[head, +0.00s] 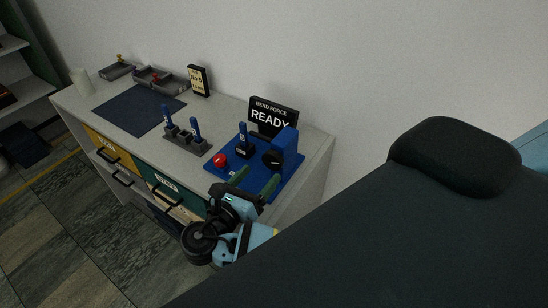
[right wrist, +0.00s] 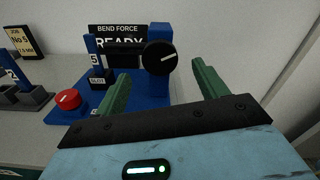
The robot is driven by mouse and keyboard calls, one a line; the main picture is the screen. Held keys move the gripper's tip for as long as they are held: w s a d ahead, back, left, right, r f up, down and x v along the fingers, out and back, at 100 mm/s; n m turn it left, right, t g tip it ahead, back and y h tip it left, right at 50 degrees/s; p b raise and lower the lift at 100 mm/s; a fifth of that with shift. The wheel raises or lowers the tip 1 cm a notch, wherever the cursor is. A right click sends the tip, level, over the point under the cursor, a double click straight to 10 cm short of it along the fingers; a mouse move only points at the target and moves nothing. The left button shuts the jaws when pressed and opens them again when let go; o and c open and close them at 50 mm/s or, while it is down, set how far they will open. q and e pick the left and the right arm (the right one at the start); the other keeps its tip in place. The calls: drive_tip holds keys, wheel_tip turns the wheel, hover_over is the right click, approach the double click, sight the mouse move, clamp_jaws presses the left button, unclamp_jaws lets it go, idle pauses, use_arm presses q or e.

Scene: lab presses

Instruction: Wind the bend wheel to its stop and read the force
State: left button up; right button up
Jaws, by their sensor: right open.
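The blue bend press (head: 255,182) stands at the right end of the bench. Its black bend wheel (head: 272,159) sits on a blue block and also shows in the right wrist view (right wrist: 158,60), its white mark pointing right and slightly up. The display (head: 270,116) reads "BEND FORCE" and "READY". A blue piece marked 5 (right wrist: 95,60) stands upright in a dark holder left of the wheel. My right gripper (head: 257,180) is open and empty, its green fingers before the wheel, one on each side in the wrist view (right wrist: 160,75). My left gripper is not in view.
A red button (head: 219,160) sits at the press's left front. A dark rack (head: 187,141) with upright blue pieces stands left of it. Further left are a dark mat (head: 138,109), grey trays (head: 160,80) and a "No 5" job sign (head: 198,79). Drawers (head: 170,187) line the bench front.

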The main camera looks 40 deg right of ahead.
sight(271, 163)
drive_tip(key=shift+x, duration=3.85)
drive_tip(key=c, duration=1)
drive_tip(key=shift+m, duration=2.1)
drive_tip(key=o, duration=1)
drive_tip(key=v, duration=0.8)
